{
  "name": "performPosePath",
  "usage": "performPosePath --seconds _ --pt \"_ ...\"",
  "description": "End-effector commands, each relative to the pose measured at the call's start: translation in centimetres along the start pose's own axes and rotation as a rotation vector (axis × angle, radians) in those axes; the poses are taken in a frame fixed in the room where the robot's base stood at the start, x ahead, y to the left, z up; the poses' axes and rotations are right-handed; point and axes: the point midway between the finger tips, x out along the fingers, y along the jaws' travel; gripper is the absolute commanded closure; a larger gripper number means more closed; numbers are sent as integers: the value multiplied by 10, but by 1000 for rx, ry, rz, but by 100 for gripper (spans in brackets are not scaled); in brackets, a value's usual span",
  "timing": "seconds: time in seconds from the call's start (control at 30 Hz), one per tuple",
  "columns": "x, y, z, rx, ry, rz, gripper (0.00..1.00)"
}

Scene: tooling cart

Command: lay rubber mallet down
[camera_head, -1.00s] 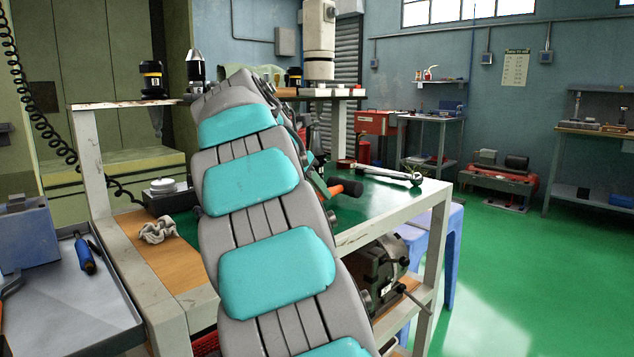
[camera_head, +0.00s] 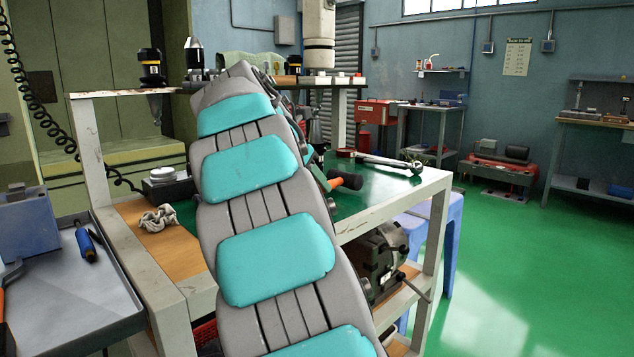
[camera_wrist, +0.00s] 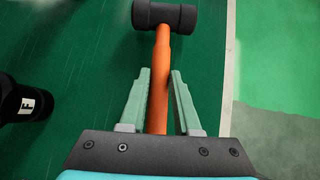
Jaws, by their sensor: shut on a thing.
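The rubber mallet has a black head (camera_wrist: 165,15) and an orange handle (camera_wrist: 160,85). In the wrist view my gripper (camera_wrist: 160,72) has its pale green fingers on either side of the handle and is shut on it; the head lies beyond the fingertips. In the head view the mallet (camera_head: 347,181) shows just right of my arm, over the green top of the table (camera_head: 385,192). My gripper is mostly hidden behind my arm there. I cannot tell whether the mallet touches the green surface.
A torque wrench (camera_head: 388,162) lies farther back on the green top. A black cylinder marked F (camera_wrist: 22,103) stands left of the gripper in the wrist view. A crumpled rag (camera_head: 158,218) lies at the left. Green surface around the mallet head is clear.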

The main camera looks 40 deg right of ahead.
Motion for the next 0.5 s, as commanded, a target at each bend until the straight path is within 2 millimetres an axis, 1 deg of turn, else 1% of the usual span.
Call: performPosePath --seconds 0.5 --pt "3 1 -3 0 -4 3 100"
